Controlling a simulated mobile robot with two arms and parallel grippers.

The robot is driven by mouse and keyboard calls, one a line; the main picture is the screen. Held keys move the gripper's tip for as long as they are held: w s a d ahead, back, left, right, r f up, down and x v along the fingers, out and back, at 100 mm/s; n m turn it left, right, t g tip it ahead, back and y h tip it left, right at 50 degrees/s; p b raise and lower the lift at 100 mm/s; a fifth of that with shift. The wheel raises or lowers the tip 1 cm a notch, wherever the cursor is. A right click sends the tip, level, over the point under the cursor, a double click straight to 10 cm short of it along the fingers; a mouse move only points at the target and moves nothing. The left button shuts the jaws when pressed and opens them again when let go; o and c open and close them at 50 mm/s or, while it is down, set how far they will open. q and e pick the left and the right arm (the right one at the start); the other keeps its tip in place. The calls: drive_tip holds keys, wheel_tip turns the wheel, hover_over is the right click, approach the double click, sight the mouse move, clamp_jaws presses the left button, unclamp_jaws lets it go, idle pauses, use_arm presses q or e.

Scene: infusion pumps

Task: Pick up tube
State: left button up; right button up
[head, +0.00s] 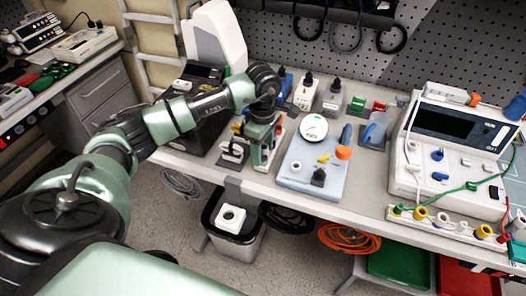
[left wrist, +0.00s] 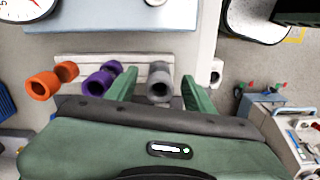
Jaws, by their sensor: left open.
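My left gripper (head: 262,152) is open over the front of the bench, just left of the light-blue board. In the left wrist view its two green fingers (left wrist: 159,80) point at a pale rack (left wrist: 142,72) that holds tubes. A grey tube (left wrist: 160,88) shows between the fingers, with no clear contact. A purple tube (left wrist: 99,82) is just left of the left finger, and an orange tube (left wrist: 44,86) is farther left. In the head view the gripper and arm largely hide the tubes. My right gripper is in neither view.
The light-blue board (head: 292,171) with a round dial (head: 313,127) is right of the gripper. A dark device (head: 190,132) stands left of it. A large white pump unit (head: 440,150) stands farther right. A bin (head: 236,240) is below the bench edge.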

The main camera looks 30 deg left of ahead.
use_arm(q)
drive_tip(key=shift+f, duration=0.8)
clamp_jaws()
drive_tip(key=shift+r, duration=0.1)
